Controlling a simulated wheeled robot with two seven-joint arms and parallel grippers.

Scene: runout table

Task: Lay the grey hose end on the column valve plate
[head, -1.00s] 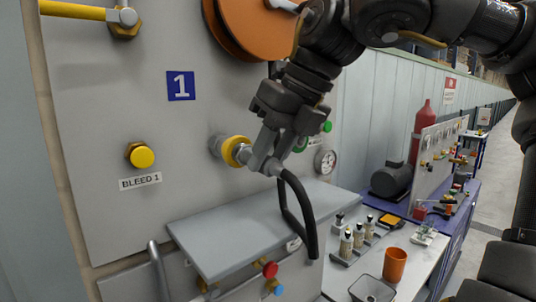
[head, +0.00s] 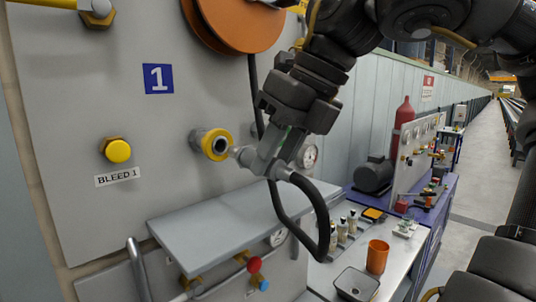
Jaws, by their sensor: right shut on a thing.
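My right gripper (head: 270,166) is shut on the grey hose end (head: 242,154), a metal fitting with its tip pointing left. The tip is just right of the yellow-ringed socket (head: 212,144) on the grey panel, and the socket's dark opening shows. A black hose (head: 324,232) runs from the fitting, loops down and rises behind my gripper towards the orange reel (head: 236,22). A flat grey plate (head: 232,226) juts out below the socket, clear on top. I cannot tell for sure whether it is the column valve plate. My left gripper is not in view.
The panel carries a blue "1" sign (head: 158,78) and a yellow BLEED 1 knob (head: 118,151). Red (head: 254,264) and blue knobs sit below the plate. A bench at right holds an orange cup (head: 377,257), a dark square tray (head: 356,284) and several small bottles.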

